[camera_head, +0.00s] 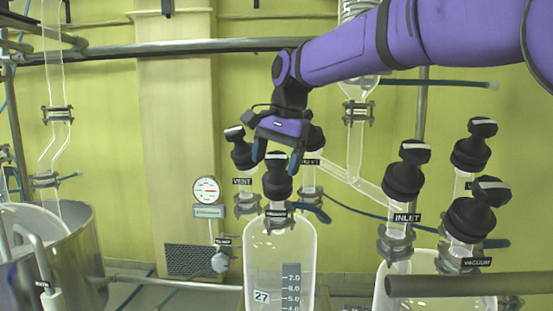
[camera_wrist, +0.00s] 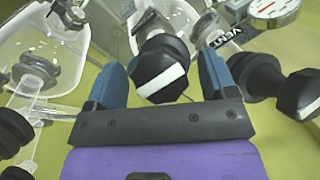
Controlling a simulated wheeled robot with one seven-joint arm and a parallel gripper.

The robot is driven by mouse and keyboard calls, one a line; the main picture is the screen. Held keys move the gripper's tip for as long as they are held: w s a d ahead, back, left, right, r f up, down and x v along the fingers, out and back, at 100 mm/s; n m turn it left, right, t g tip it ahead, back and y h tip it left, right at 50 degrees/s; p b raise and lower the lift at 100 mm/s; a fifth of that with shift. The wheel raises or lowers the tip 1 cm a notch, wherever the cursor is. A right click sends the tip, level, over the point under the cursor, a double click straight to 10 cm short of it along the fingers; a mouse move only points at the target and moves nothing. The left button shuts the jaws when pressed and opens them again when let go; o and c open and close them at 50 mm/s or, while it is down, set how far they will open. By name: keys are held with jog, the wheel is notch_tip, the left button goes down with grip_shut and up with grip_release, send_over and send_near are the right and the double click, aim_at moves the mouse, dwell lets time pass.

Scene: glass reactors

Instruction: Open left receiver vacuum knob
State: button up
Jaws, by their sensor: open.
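The left receiver (camera_head: 280,250) is a clear glass vessel with a volume scale and a "27" tag. Its black front knob (camera_head: 277,181) has a white stripe on top; its label is too small to read, but the two other knobs here read VENT and INLET. My gripper (camera_head: 277,158) is open above this front knob. In the wrist view the knob (camera_wrist: 160,68) shows between the two blue fingertips (camera_wrist: 162,70), with a gap visible on each side. Whether the fingers reach down around it, I cannot tell.
The VENT knob (camera_head: 240,151) stands close on the left, also in the wrist view (camera_wrist: 265,78). The INLET knob (camera_head: 314,140) is behind right. The right receiver's knobs (camera_head: 407,172) stand further right. A gauge (camera_head: 207,190) hangs at the left.

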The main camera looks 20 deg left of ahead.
jog(key=c, duration=0.9)
jog(key=shift+n, duration=0.4)
